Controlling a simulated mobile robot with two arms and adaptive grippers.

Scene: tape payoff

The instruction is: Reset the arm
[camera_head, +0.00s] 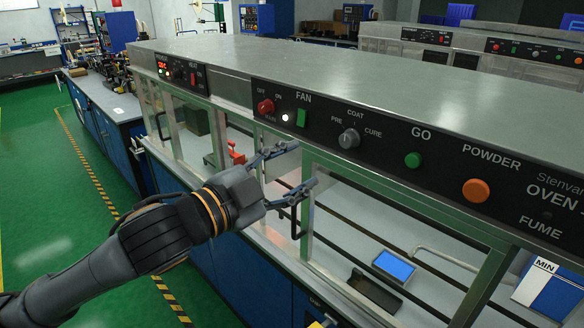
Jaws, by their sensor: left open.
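My left arm comes in from the left, and its gripper (303,166) is open and empty. Its two fingers point right, in front of the oven's glazed front and below the FAN section of the control panel (330,129). I cannot tell whether a fingertip touches the frame post behind it. My right gripper is not in view.
The panel carries a red knob (266,106), a PRE/CURE knob (349,138), a green GO button (413,160) and an orange POWDER button (476,190). Inside lies a blue-screened device (393,267). A blue-fronted bench (105,115) stands at left; green floor (50,220) is open.

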